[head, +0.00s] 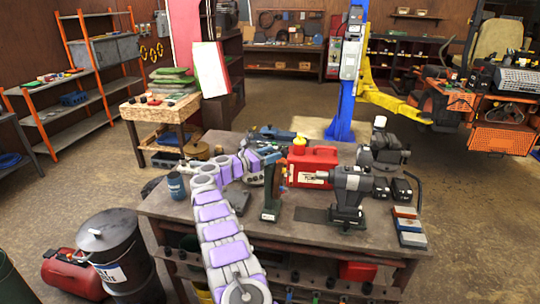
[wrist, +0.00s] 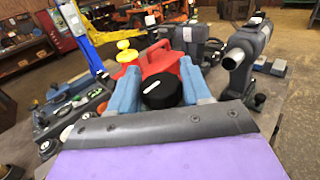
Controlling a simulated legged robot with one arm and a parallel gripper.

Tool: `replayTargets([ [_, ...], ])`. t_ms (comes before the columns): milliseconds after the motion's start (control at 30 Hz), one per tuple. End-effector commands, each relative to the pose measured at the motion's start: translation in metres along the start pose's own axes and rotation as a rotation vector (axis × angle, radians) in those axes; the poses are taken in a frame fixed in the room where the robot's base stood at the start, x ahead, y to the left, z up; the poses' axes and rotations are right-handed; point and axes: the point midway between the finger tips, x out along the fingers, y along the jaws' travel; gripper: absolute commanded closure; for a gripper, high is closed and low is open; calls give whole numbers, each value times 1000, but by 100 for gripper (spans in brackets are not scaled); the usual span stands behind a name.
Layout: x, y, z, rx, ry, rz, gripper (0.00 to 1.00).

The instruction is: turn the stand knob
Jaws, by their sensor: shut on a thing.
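A black round knob (wrist: 162,94) shows between the two blue fingers of my gripper (wrist: 161,80) in the wrist view. My gripper is shut on this knob. In the head view my purple and grey arm reaches over the workbench, and my gripper (head: 268,168) is at the top of a dark upright stand (head: 270,206). The knob itself cannot be made out in the head view, and the stand's body is hidden in the wrist view.
A red fuel can (head: 313,166) with a yellow cap stands just behind the stand. A grey machine (head: 350,192) is to its right, with sanding blocks (head: 408,226) near the bench's right edge. A blue mug (head: 176,186) is at left. The front strip of the workbench (head: 300,240) is clear.

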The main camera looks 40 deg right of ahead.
Motion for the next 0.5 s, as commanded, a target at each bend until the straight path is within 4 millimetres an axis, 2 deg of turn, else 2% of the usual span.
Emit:
replayTargets([
  [500, -3, 2, -2, 2, -2, 53, 82],
])
